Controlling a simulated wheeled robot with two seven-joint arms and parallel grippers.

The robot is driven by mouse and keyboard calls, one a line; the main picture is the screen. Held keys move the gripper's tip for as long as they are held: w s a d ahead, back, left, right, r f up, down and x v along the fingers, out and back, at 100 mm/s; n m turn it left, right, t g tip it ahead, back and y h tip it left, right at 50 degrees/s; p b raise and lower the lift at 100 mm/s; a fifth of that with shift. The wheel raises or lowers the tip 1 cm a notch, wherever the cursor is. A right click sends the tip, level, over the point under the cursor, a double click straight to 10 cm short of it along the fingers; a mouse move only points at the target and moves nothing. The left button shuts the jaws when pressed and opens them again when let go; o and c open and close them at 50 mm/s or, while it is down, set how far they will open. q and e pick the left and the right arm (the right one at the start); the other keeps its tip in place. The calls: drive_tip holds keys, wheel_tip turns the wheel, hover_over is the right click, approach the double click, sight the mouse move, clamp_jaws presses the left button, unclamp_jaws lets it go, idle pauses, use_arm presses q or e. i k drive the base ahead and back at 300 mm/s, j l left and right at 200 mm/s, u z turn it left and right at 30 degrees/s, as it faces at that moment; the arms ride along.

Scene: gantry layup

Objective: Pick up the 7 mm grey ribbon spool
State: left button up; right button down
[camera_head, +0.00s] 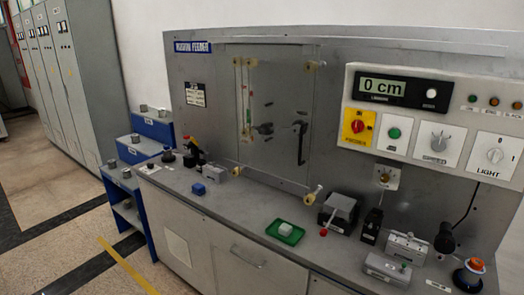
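Several small grey cylinders that look like spools stand on blue stepped stands to the left of the bench. Two of them, a left grey spool (143,107) and a right grey spool (162,113), are on the top step. Another grey spool (135,138) is on the step below. A further pair, a grey spool (111,163) and a grey spool (126,173), sits on the blue shelf unit (128,215). Their labels are too small to read, so I cannot tell which is the 7 mm one. Neither of my grippers is in view.
The floor (45,190) at left is clear, with a yellow line.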

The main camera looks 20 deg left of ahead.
sight(127, 204)
drive_tip(key=i+j, duration=0.15)
drive_tip(key=j, duration=0.2)
drive_tip(key=i+j, duration=0.1)
drive_tip(key=j, duration=0.3)
drive_tip(key=i+j, duration=0.15)
drive_tip(key=j, duration=0.2)
drive_tip(key=i+j, duration=0.1)
drive_tip(key=j, duration=0.25)
drive_tip(key=i+j, duration=0.15)
drive_tip(key=j, duration=0.25)
drive_tip(key=i+j, duration=0.1)
drive_tip(key=j, duration=0.25)
drive_tip(key=i+j, duration=0.1)
drive_tip(key=j, duration=0.45)
drive_tip(key=i+j, duration=0.1)
drive_tip(key=j, duration=0.45)
drive_tip(key=i+j, duration=0.15)
drive_tip(key=j, duration=0.4)
drive_tip(key=i+j, duration=0.1)
drive_tip(key=j, duration=0.45)
drive_tip(key=i+j, duration=0.1)
drive_tip(key=j, duration=0.45)
drive_tip(key=i+j, duration=0.1)
drive_tip(key=j, duration=1.7)
drive_tip(key=i+j, duration=0.15)
drive_tip(key=j, duration=0.75)
